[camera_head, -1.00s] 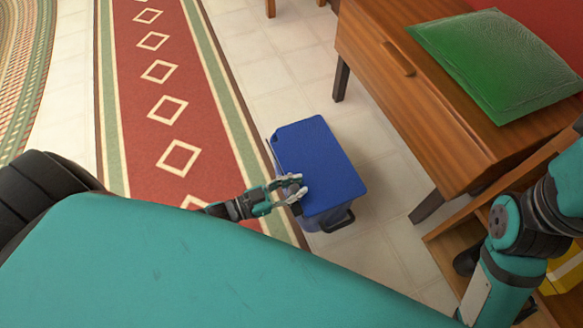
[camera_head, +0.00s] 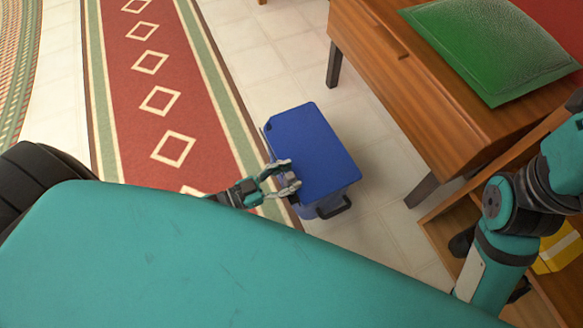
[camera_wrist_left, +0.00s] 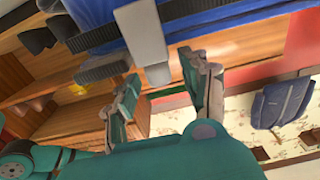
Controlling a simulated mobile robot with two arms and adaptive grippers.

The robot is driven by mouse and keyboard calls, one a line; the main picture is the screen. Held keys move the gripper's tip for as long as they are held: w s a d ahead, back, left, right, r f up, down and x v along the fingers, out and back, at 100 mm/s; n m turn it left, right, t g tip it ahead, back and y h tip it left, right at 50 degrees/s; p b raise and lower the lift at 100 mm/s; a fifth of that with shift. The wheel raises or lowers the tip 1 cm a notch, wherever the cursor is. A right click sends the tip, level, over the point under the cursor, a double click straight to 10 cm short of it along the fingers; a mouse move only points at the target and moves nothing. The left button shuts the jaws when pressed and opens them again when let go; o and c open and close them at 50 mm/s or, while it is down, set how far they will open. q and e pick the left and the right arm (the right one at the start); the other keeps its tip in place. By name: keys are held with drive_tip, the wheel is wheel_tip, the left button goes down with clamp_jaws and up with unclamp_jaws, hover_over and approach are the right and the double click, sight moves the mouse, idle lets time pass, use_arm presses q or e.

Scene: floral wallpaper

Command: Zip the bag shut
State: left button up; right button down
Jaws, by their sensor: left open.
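The blue bag (camera_head: 315,150) stands on the tiled floor beside the runner, its flat top facing up. A dark handle shows on its near right side. My left gripper (camera_head: 289,176) is open at the bag's near left edge, its fingers overlapping that edge in the head view. In the left wrist view, the bag (camera_wrist_left: 225,35) fills the upper part, with a dark band along it. A grey tab (camera_wrist_left: 151,45) lies just beyond the open left gripper (camera_wrist_left: 162,75); I cannot tell whether they touch. My right arm shows at right, but its gripper is out of sight.
A wooden bench (camera_head: 410,85) with a green cushion (camera_head: 490,45) stands to the right of the bag. A low wooden shelf (camera_head: 545,290) holds a yellow item (camera_head: 560,248). The red runner (camera_head: 150,95) lies left of the bag. Tiled floor beyond the bag is clear.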

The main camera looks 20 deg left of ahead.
use_arm(q)
drive_tip(key=v, duration=1)
drive_tip(key=shift+s+a, duration=0.25)
drive_tip(key=shift+s, duration=0.05)
